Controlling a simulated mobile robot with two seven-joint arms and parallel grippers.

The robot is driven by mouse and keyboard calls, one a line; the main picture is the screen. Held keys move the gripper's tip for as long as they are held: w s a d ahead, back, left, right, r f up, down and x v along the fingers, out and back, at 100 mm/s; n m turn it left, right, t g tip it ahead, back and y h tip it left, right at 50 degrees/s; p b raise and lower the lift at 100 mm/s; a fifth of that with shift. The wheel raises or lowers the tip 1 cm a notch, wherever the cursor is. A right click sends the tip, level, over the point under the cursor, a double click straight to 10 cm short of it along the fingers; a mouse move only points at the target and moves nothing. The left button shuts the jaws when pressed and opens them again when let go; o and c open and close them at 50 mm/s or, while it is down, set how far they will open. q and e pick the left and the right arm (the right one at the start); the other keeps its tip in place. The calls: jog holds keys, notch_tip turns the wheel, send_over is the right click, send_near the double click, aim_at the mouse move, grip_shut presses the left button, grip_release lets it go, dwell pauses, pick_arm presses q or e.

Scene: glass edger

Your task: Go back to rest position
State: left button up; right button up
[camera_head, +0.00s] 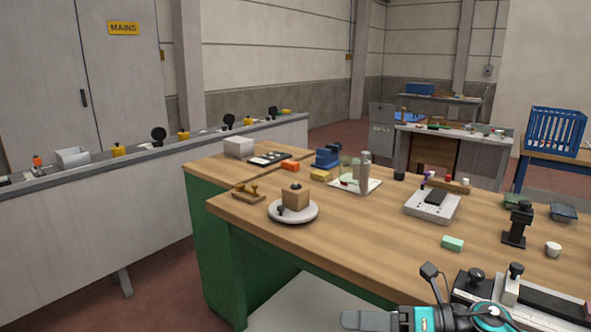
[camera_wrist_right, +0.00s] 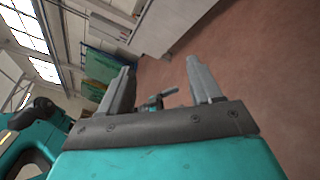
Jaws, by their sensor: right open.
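My right gripper (camera_head: 362,320) shows at the bottom edge of the head view, low in front of the wooden workbench (camera_head: 380,243), with its grey fingers pointing left. In the right wrist view my right gripper (camera_wrist_right: 160,68) has its two fingers wide apart. No object is held between them; red floor shows beyond. A small grey and dark shape behind the fingers is too unclear to name. I do not see my left gripper in the head view.
The bench holds a white plate (camera_head: 305,213) with a wooden block (camera_head: 295,198), a white device (camera_head: 433,207), a green block (camera_head: 453,243) and a black stand (camera_head: 517,225). A long grey counter (camera_head: 150,210) runs along the left. Red floor (camera_head: 165,275) lies between them.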

pick_arm(q)
jog(key=shift+s+f, duration=0.15)
jog(key=shift+s, duration=0.15)
pick_arm(e)
jog(key=s+d+f+n+t+h, duration=0.3)
jog(key=s+f+n+h, duration=0.4)
jog(key=f+n, duration=0.4)
jog(key=s+d+f+n+t+h, duration=0.3)
jog(key=s+f+n+h, duration=0.4)
jog(key=n, duration=1.5)
notch_tip(320, 180, down, 4)
jog(key=shift+s+f+t, duration=0.15)
jog(key=shift+s+t, duration=0.25)
jog(key=shift+s, duration=0.15)
